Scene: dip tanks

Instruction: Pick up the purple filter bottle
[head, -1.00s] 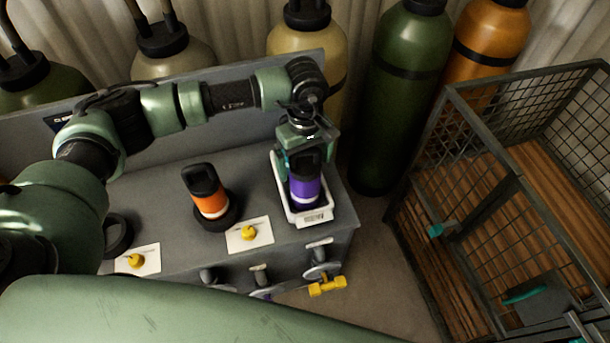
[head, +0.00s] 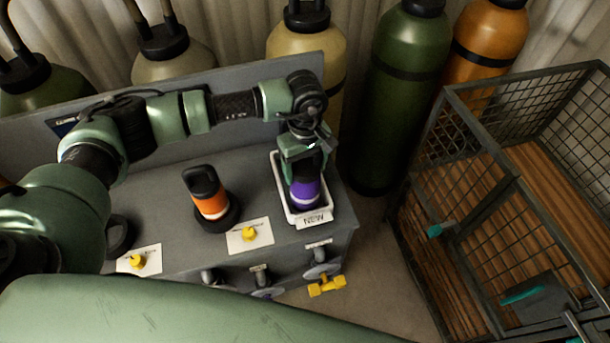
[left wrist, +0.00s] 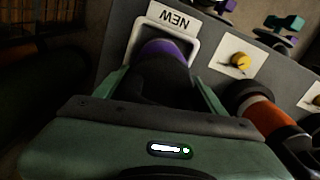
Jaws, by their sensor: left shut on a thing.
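The purple filter bottle (head: 305,193) has a dark top and a purple body. It stands in a white tray (head: 317,219) labelled "NEW" at the right end of the grey bench. My left gripper (head: 303,163) comes down from above and is shut on the bottle's dark upper part. In the left wrist view the bottle's purple part (left wrist: 168,47) shows in front of the tray wall, between the jaws. I cannot tell whether the bottle's base is clear of the tray floor. My right gripper is not in view.
An orange bottle (head: 210,201) stands in a dark ring left of the tray. Yellow knobs (head: 249,233) sit on white plates along the bench front. A mesh cage (head: 470,140) stands right of the bench. Gas cylinders (head: 408,90) line the wall behind.

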